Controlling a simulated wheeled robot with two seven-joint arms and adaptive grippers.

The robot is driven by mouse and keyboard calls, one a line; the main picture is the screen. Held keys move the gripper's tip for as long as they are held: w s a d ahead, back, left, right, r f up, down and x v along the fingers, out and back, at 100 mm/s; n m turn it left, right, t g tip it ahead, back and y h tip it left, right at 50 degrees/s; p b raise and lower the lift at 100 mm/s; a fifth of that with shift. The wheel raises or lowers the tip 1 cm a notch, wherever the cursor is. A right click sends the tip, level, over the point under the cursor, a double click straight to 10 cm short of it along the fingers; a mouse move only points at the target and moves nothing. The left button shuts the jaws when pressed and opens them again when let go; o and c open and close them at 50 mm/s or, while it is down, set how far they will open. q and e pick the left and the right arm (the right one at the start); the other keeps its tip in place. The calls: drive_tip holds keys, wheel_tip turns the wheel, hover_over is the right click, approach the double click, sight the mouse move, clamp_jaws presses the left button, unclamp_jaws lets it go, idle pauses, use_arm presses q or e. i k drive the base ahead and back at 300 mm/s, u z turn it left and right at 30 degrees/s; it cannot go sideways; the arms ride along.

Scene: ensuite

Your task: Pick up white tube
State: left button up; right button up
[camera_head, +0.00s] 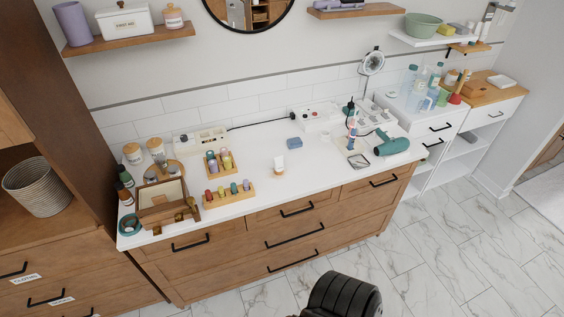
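A small white tube (279,162) with an orange lower end stands upright near the middle of the white countertop (310,180). Clear counter surrounds it on all sides. Neither of my grippers shows in this view, and nothing is holding the tube.
Wooden racks of small bottles (229,194) and a wooden box (162,204) stand left of the tube. A blue block (295,143) lies behind it. A teal hair dryer (395,146) and a dark-framed square (358,161) lie right. A dark ribbed shape (342,296) is at the bottom edge.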

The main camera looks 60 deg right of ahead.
sight(280, 167)
drive_tip(key=z, duration=0.6)
drive_tip(key=i, duration=0.75)
drive_tip(key=z, duration=0.85)
